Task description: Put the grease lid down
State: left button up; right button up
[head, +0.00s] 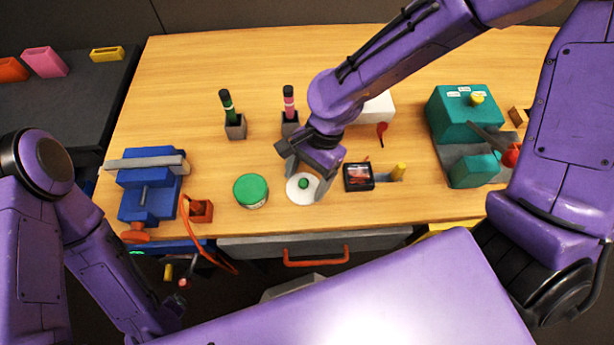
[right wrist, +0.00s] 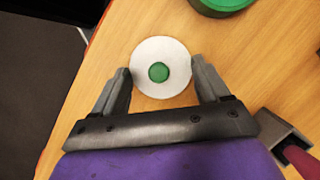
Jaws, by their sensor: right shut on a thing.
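The grease lid appears to be the white disc with a green knob (head: 296,194), which also shows in the right wrist view (right wrist: 145,55). My right gripper (head: 306,180) is shut on it, with one finger on each side of the disc. It is low over the front middle of the table; I cannot tell whether it touches the wood. A round tub with a green top (head: 251,190) stands just left of it, apart from the disc. It shows partly at the top of the right wrist view (right wrist: 222,3).
Two marker holders (head: 235,128) stand behind. A blue vise (head: 148,190) is at left, a teal machine (head: 465,115) at right. The table's front edge is close.

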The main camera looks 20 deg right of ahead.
jog(key=o, duration=1)
jog(key=shift+w+f, duration=0.1)
jog(key=p+v, duration=0.2)
jog(key=v, duration=1)
jog(key=shift+d, duration=0.15)
